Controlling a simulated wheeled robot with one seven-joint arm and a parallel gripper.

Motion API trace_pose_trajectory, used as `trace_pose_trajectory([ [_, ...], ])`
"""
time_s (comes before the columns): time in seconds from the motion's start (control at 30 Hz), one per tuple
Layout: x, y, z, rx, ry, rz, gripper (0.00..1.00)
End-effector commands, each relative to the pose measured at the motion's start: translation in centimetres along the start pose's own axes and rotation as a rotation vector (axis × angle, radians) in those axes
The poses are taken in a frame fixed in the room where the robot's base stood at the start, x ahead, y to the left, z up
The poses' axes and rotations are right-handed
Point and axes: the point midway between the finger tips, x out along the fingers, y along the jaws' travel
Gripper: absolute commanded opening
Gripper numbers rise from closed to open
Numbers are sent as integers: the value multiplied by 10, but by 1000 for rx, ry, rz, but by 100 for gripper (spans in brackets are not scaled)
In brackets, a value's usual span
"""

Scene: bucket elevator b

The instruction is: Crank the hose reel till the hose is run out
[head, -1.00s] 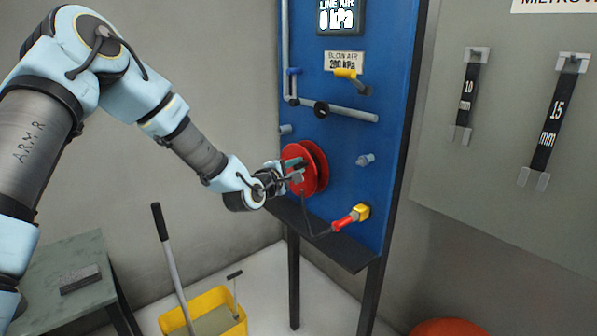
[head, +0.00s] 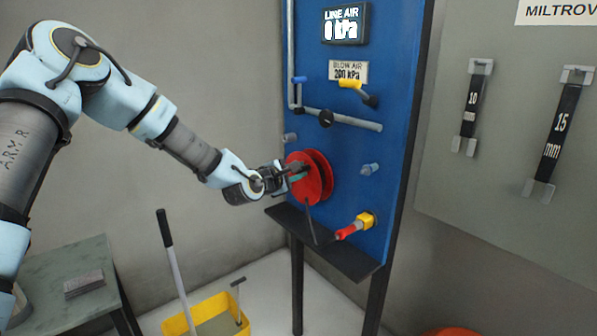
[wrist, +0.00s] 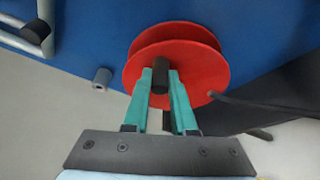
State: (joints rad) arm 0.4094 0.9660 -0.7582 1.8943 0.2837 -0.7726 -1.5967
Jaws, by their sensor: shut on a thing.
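A red hose reel (head: 322,182) is mounted on the blue panel, and its red discs (wrist: 202,65) fill the upper middle of the wrist view. A dark crank knob (wrist: 160,75) stands out from the front disc. My gripper (wrist: 161,80) has its two green fingers on either side of the knob, shut on it. In the head view my gripper (head: 294,172) meets the reel's front face from the left. A black hose (head: 310,222) hangs from the reel to the shelf, and it leaves the reel's right side in the wrist view (wrist: 235,101).
A red and yellow nozzle (head: 357,226) sits on the panel right of the reel. A dark shelf (head: 345,258) juts out below. A yellow bucket (head: 205,314) stands on the floor.

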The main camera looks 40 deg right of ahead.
Motion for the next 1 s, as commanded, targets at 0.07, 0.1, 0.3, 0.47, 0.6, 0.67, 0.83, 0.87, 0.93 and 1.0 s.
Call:
trace_pose_trajectory([
  [0.07,0,1,-2,0,3,2,30],
  [0.1,0,0,-2,0,3,2,35],
  [0.3,0,0,-1,0,2,1,54],
  [0.47,0,0,-1,0,1,1,54],
  [0.6,-4,0,-1,1,2,1,54],
  [0.67,-10,0,-2,1,2,2,54],
  [0.83,-40,-2,-4,1,3,2,54],
  [0.87,-47,-2,-3,1,2,1,54],
  [0.93,-61,-2,-4,2,3,2,54],
  [1.0,-74,-1,-3,2,3,2,54],
])
